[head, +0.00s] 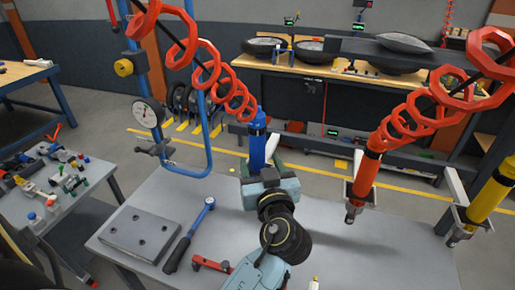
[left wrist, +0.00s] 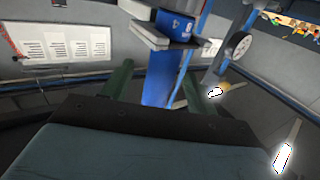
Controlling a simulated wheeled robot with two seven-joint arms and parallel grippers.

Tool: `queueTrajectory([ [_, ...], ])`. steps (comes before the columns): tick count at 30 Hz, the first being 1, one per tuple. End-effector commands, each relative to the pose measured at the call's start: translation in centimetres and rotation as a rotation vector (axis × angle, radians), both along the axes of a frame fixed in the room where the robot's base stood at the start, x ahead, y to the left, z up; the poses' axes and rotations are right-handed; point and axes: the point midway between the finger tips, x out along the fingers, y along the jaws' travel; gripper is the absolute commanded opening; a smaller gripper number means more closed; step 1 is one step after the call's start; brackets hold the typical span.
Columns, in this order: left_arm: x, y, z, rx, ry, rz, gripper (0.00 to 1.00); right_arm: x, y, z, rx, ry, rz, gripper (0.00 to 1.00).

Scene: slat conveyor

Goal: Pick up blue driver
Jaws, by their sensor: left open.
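The blue driver (head: 257,147) hangs upright from an orange coiled hose at the middle of the head view. My left gripper (head: 262,162) is right at its lower part, and its body hides the driver's lower end. In the left wrist view the driver (left wrist: 164,82) stands between the two green fingers of the left gripper (left wrist: 156,72), with a gap showing on each side. The left gripper is open and not closed on the driver. My right gripper is not in view.
An orange driver (head: 367,175) and a yellow driver (head: 486,210) hang to the right in holders. The grey table (head: 345,262) below carries a metal plate (head: 140,234), a torque wrench (head: 190,236) and a red tool (head: 211,264). A blue stand with a gauge (head: 148,113) rises at left.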

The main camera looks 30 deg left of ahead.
Motion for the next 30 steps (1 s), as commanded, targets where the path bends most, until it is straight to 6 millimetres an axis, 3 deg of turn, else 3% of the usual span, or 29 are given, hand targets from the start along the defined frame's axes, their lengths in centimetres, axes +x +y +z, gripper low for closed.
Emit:
queueTrajectory([
  [3, 0.8, 0.9, 0.6, 0.004, 0.001, 0.000, 0.58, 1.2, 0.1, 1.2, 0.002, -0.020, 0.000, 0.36],
  [7, 2.0, 2.4, 1.0, 0.004, 0.001, 0.001, 0.58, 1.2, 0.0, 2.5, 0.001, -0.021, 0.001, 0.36],
  [12, 3.3, 3.6, 0.6, 0.001, 0.001, -0.001, 0.58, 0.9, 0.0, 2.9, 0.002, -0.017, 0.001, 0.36],
  [20, 3.4, 3.7, 0.4, 0.000, 0.000, -0.001, 0.58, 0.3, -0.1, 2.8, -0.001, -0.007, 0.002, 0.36],
  [30, 3.4, 3.7, 0.4, 0.000, 0.001, 0.000, 0.14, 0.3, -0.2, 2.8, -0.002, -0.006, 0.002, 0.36],
])
